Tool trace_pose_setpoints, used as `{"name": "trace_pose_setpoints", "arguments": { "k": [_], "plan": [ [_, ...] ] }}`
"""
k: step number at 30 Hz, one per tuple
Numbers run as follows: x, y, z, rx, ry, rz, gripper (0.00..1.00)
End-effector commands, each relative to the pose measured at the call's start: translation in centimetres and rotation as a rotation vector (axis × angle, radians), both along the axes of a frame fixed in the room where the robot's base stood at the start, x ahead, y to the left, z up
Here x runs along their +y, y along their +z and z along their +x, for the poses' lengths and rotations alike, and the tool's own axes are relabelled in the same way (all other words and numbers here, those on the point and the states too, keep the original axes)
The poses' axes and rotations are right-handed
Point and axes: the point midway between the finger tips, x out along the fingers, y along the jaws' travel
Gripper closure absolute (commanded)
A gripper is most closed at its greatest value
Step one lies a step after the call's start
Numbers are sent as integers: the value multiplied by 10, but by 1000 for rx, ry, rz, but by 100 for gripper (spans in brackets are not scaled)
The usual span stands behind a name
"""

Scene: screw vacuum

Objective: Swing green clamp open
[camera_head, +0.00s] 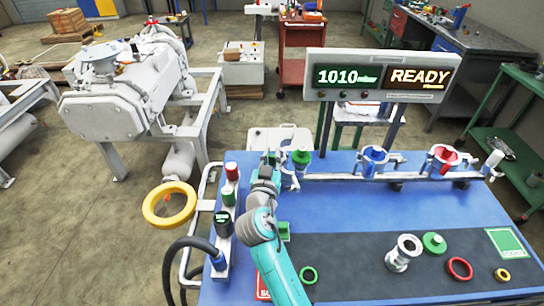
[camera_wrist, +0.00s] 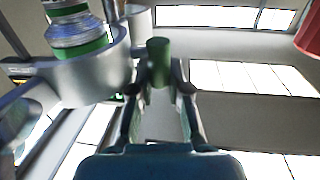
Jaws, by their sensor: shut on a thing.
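The green clamp (camera_head: 301,158) is at the left end of the row of ports along the back of the blue table. In the wrist view its metal ring (camera_wrist: 95,78) stands at the left, around a fitting with a green band. A green cylindrical handle (camera_wrist: 158,48) stands upright at the middle of that view. My gripper (camera_wrist: 159,82) is shut on this handle, one finger on each side. In the head view my gripper (camera_head: 274,160) is just left of the green clamp, and the handle is hard to make out there.
A blue clamp (camera_head: 375,158) and a red clamp (camera_head: 444,157) are farther right along the rail. A button post (camera_head: 229,190) stands close to the left of my arm. Loose rings and a metal fitting (camera_head: 403,252) lie on the dark mat. The display (camera_head: 382,76) reads 1010 and READY.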

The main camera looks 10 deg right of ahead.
Motion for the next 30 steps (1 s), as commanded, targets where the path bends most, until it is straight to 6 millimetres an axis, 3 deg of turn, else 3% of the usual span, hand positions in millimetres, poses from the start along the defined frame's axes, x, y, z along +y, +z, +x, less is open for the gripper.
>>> {"name": "trace_pose_setpoints", "arguments": {
  "k": [11,12,14,15,25,30],
  "plan": [
    [1,0,1,0,0,0,100],
    [1,0,1,0,0,0,73],
    [1,0,1,0,0,0,58],
    [1,0,1,0,0,0,57],
    [1,0,-2,0,0,0,57],
    [9,-1,-21,1,3,-1,57]
  ]
}}
